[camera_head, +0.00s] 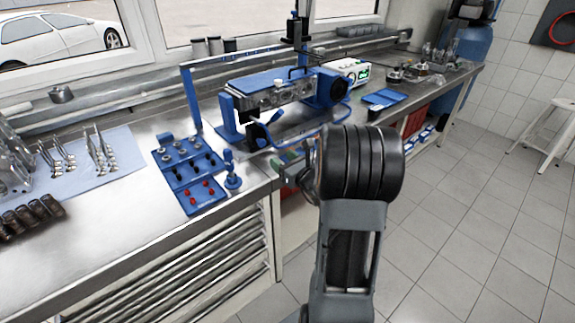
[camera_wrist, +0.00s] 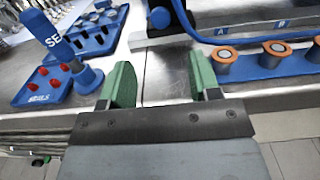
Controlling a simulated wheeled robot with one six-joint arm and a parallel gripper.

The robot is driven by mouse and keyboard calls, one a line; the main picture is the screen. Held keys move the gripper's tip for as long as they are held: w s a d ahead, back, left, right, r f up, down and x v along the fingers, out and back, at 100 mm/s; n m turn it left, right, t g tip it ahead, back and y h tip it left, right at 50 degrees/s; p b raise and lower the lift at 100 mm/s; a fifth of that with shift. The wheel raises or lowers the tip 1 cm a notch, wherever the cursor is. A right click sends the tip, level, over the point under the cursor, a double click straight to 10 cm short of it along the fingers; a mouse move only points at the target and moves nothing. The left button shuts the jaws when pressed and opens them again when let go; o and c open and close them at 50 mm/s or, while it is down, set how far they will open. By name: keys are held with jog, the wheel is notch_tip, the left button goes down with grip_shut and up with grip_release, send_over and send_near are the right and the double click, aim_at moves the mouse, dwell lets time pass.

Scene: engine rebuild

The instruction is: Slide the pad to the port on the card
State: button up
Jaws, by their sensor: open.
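My gripper (camera_wrist: 160,75) is open, its two green fingers apart over the front edge of the steel bench, with only bare bench seen between them. In the wrist view, a blue strip (camera_wrist: 262,68) with several copper-topped round pieces lies to the right of the fingers, below labels A and B. A blue stamp-like tool (camera_wrist: 42,28) with partly visible lettering stands to the left, close to a blue tray with red pieces (camera_wrist: 42,90). I cannot tell which thing is the pad, the port or the card.
In the head view, a blue engine stand (camera_head: 240,117) stands at the back of the bench. A blue tray (camera_head: 190,203) and a pale mat with metal parts (camera_head: 122,145) lie to the left. My own arm hides part of the bench's front edge. Open tiled floor lies to the right.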

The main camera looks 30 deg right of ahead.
jog(key=shift+s+d, duration=0.1)
jog(key=shift+s, duration=0.9)
jog(key=shift+c, duration=0.3)
